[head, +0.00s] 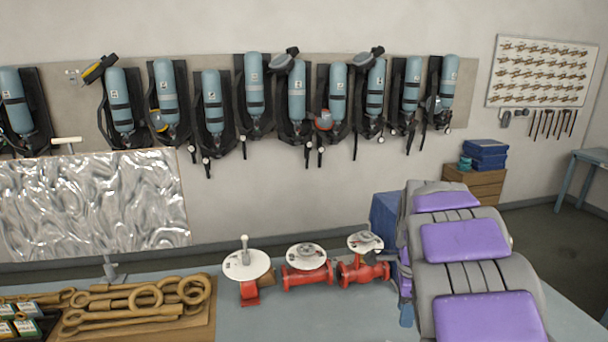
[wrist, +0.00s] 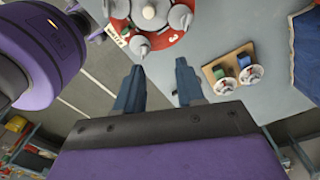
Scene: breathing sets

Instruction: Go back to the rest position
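My gripper (wrist: 159,66) shows in the wrist view with its two dark blue fingers spread apart. Nothing is between the fingers. Beyond them is a grey surface (wrist: 205,42), and a red round piece (wrist: 172,44) with several grey discs lies just past the fingertips in the picture. I cannot tell how far the fingertips are from it. In the head view I cannot clearly make out the fingers.
Several blue breathing sets (head: 255,92) hang on the back wall. The table (head: 330,322) bears red valves (head: 308,273) and a wooden board (head: 205,330) with brass-coloured tools. A brown cabinet (head: 480,183) stands at the back right. The wrist view shows a wooden board (wrist: 213,80) with two reels.

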